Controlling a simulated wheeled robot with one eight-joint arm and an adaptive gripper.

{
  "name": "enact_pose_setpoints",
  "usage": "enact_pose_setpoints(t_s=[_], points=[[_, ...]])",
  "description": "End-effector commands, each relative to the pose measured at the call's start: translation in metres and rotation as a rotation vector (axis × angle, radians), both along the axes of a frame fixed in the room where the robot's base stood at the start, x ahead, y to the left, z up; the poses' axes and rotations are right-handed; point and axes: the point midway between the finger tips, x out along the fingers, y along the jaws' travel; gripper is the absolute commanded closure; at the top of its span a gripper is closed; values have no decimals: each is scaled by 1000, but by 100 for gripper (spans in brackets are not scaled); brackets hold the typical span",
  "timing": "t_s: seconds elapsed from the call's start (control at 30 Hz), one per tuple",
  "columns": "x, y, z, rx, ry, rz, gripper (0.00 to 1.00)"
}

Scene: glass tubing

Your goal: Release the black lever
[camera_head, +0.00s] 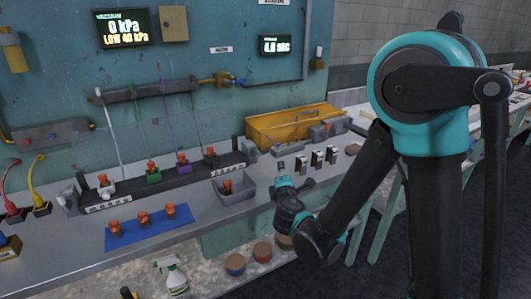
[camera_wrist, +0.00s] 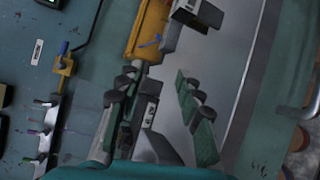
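My gripper (camera_head: 308,184) hangs low over the front edge of the bench, right of a small grey tray. Several small black upright pieces (camera_head: 317,158) with pale fronts stand on the bench just beyond my gripper. I cannot tell which dark part is the black lever. A grey labelled block (camera_wrist: 150,112) lies in the gap between the fingers in the wrist view.
A yellow tray (camera_head: 268,127) stands at the back right of the bench. A dark rack with coloured clamps (camera_head: 152,176) runs along the back. A blue mat (camera_head: 172,215) bears orange-topped pieces. A grey tray (camera_head: 247,190) holds another. Round containers (camera_head: 262,251) stand below.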

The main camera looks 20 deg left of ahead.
Motion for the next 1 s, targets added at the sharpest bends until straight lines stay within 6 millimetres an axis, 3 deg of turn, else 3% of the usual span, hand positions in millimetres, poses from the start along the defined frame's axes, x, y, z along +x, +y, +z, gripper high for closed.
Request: enact_pose_setpoints(t_s=[0.03, 0.1, 0.27, 0.47, 1.0], points=[[-9, 16, 0, -20, -28, 37, 64], [-16, 29, 1, -41, -59, 70, 64], [-18, 42, 2, -58, -86, 96, 64], [9, 53, -1, -58, -85, 92, 64], [104, 97, -10, -57, -84, 92, 64]])
